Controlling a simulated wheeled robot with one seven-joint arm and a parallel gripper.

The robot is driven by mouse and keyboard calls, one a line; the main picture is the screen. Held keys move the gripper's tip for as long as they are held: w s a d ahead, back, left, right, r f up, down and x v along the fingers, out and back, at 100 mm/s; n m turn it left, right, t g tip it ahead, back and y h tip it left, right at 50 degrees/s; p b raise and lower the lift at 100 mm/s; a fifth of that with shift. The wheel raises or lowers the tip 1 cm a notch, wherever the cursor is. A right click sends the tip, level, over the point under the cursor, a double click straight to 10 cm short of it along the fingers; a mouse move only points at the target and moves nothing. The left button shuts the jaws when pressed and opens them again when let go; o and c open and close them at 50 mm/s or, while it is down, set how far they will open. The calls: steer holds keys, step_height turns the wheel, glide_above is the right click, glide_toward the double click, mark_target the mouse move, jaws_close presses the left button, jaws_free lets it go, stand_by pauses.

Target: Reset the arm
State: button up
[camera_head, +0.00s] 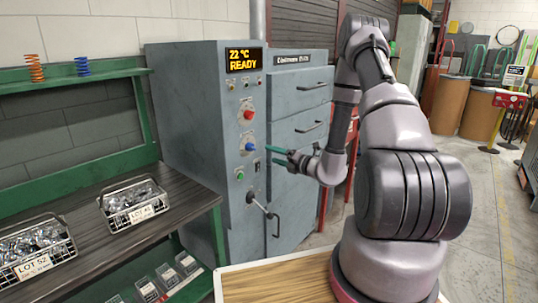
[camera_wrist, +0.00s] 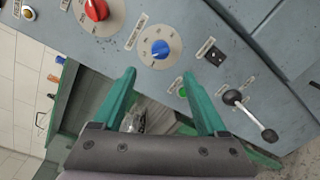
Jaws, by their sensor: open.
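My arm (camera_head: 405,195) rises at the right of the head view and bends down toward a grey machine cabinet. My gripper (camera_head: 272,156) has green fingers and is near the cabinet's control face, open with nothing between the fingers. In the wrist view the two green fingers (camera_wrist: 158,85) are spread apart, in front of the panel. The grey cabinet (camera_head: 185,105) has a display (camera_head: 245,60) reading "22 °C READY". Its panel carries a red knob (camera_wrist: 96,9), a blue knob (camera_wrist: 159,49), a green button (camera_wrist: 183,92) and a lever (camera_wrist: 250,115).
A dark workbench (camera_head: 95,235) with a green frame stands at the left, holding wire baskets of metal parts (camera_head: 133,203) (camera_head: 35,250). Orange and blue springs (camera_head: 35,68) (camera_head: 82,66) stand on the shelf above. A wooden surface (camera_head: 275,282) is at the front. Open floor lies at the right.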

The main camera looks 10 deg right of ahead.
steer(key=s+a+r+n+g+y, duration=0.45)
steer(key=a+r+n, duration=0.25)
steer(key=r+n, duration=0.4)
steer(key=s+a+r+n+g+h, duration=0.1)
steer(key=s+a+r+n+g, duration=0.4)
steer(key=s+r+n+g, duration=0.45)
steer(key=s+d+r+n+t+h, duration=0.3)
steer(key=s+d+r+n+h, duration=0.2)
steer(key=s+n, duration=0.3)
steer(key=s+d+r+n+t+h, duration=0.3)
steer(key=s+d+r+n+h, duration=0.3)
steer(key=s+d+n, duration=0.1)
steer(key=shift+s+r+n+t, duration=0.3)
steer(key=shift+s+n+t, duration=0.1)
steer(key=shift+s+n, duration=0.6)
steer(key=shift+w, duration=0.1)
steer(key=shift+c, duration=0.3)
